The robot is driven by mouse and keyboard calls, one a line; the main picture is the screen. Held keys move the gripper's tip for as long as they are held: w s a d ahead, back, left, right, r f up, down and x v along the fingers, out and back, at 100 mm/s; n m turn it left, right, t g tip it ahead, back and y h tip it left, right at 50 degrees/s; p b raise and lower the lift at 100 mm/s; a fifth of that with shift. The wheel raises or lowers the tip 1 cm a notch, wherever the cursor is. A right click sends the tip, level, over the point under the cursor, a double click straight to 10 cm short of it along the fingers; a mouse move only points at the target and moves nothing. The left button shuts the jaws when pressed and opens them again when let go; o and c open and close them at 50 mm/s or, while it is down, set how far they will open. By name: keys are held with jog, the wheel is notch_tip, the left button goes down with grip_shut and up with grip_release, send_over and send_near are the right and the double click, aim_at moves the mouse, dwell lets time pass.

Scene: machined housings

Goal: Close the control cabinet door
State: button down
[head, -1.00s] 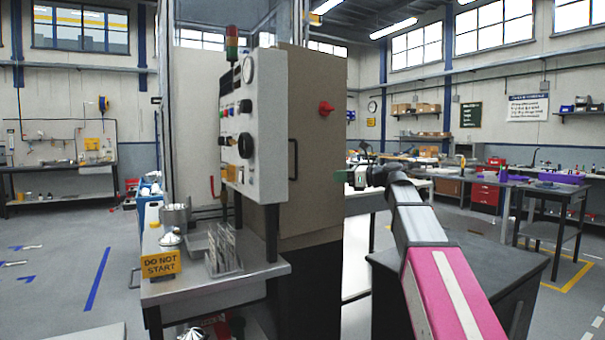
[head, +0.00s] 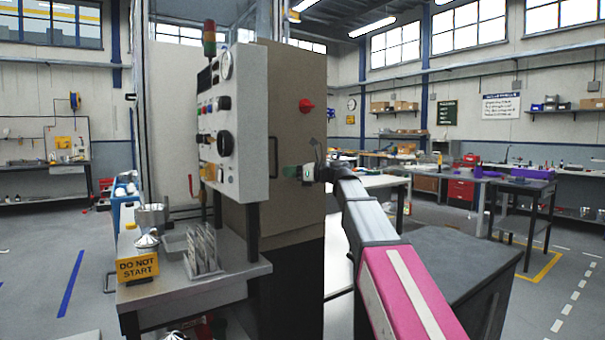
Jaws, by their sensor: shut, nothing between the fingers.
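The control cabinet is a tall brown box with a brown face (head: 290,75) that bears a red rotary knob (head: 306,105) and a black vertical handle (head: 273,157). The brown face ends at a straight right edge. I cannot tell for sure how far its door stands open, as no gap or inside shows. My gripper (head: 287,172) is shut and empty. It appears in front of the brown face, right of the handle and below the knob. Contact with the face cannot be told.
A pale control panel (head: 250,100) with gauges and knobs stands left of the brown face. Below is a metal bench (head: 190,290) with a "DO NOT START" sign (head: 138,268), a rack and pots. A dark-topped unit (head: 450,265) stands right of my arm. Floor is open at far left.

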aim_at(270, 169)
jog(key=shift+w+a, duration=0.15)
jog(key=shift+a, duration=0.65)
jog(key=shift+w+a, duration=0.7)
jog(key=shift+a, duration=0.2)
jog(key=shift+w+a, duration=0.7)
jog(key=shift+a, duration=0.2)
jog(key=shift+r, duration=0.1)
